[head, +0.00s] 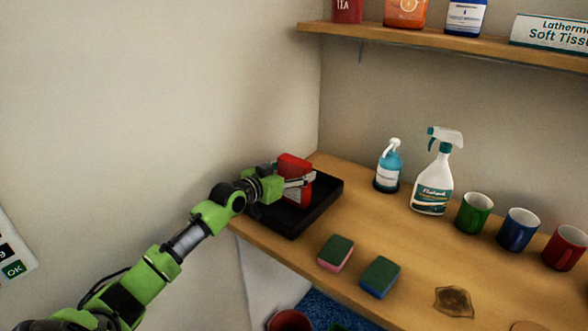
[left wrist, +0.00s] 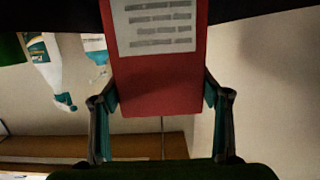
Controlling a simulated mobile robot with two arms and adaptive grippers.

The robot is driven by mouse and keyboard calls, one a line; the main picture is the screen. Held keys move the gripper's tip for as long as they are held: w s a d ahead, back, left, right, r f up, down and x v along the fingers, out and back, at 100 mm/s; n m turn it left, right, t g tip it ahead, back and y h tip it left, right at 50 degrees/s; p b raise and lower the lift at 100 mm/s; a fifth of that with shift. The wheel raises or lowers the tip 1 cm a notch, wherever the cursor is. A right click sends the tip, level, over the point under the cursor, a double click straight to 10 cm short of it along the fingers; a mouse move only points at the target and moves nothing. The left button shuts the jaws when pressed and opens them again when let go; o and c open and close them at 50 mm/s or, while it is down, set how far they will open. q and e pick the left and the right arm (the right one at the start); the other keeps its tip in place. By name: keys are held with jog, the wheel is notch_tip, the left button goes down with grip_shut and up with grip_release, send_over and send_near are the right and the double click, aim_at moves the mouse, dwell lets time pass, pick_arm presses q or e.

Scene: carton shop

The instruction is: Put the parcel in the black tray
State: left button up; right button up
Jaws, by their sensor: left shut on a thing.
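The parcel is a red box (head: 294,166) standing about upright within the outline of the black tray (head: 292,229). The tray sits at the left end of the wooden counter. My left gripper (head: 300,182) is shut on the parcel, with its fingers along the box's sides. In the left wrist view the red parcel (left wrist: 160,88) with a white printed label lies between the two fingers, and a dark edge of the tray (left wrist: 252,12) shows at the top. I cannot tell whether the parcel's bottom touches the tray floor. My right gripper is out of view.
A blue pump bottle (head: 388,170) and a spray bottle (head: 433,185) stand right of the tray. Green, blue and red mugs (head: 473,213) stand farther right. A shelf (head: 430,42) hangs above.

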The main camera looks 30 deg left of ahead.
pick_arm(q)
jog(key=shift+r, duration=0.1)
jog(key=o, duration=1.2)
jog(key=shift+o, duration=0.2)
jog(key=shift+s, duration=0.3)
jog(key=b+v, duration=0.1)
jog(key=v, duration=1)
jog(key=shift+s, duration=0.2)
jog(key=shift+r, duration=0.1)
